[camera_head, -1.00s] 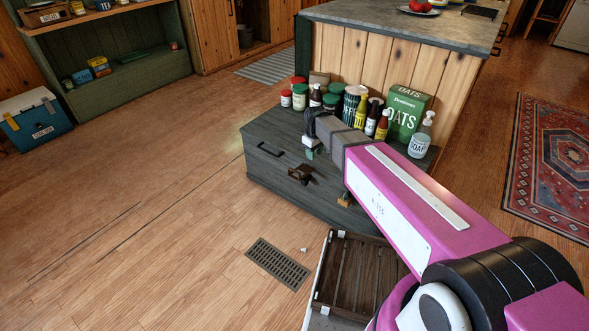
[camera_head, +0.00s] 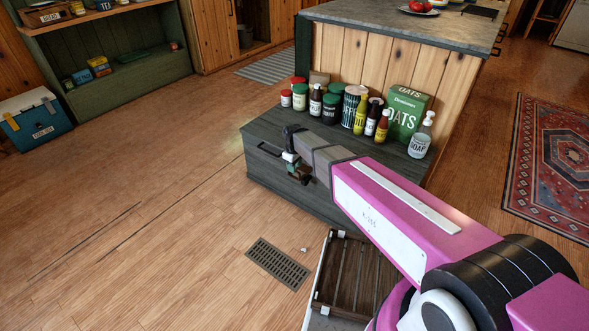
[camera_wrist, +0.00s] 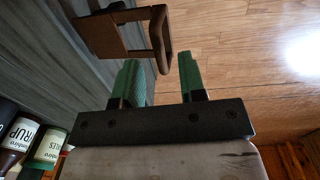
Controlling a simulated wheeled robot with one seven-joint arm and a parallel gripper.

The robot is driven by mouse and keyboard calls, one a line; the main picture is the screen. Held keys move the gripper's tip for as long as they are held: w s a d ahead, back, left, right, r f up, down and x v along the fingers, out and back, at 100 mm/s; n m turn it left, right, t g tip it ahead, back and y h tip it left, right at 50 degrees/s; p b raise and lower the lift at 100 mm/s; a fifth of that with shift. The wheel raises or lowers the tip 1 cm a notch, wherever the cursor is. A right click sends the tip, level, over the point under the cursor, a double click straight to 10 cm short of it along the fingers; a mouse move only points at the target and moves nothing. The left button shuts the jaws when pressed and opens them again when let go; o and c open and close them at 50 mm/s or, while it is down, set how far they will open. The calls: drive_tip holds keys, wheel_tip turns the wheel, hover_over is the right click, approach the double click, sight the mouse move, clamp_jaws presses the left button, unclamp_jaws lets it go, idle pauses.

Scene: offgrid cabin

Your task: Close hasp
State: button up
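The brown metal hasp (camera_wrist: 108,34) is on the front of the dark grey-green chest (camera_head: 262,137). In the wrist view its plate juts out from the chest front, with a squared loop (camera_wrist: 160,38) at its outer end. In the head view the hasp (camera_head: 302,174) is partly hidden by my gripper (camera_head: 291,168). My gripper is open, with two green fingers apart and nothing between them in the wrist view (camera_wrist: 161,80). The loop lies just beyond the fingertips, nearer the left finger. I cannot tell whether they touch.
Jars, bottles, an oats box (camera_head: 407,113) and a soap bottle (camera_head: 421,136) stand on the chest lid.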

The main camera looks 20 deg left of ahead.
drive_tip(key=shift+f, duration=0.9)
clamp_jaws()
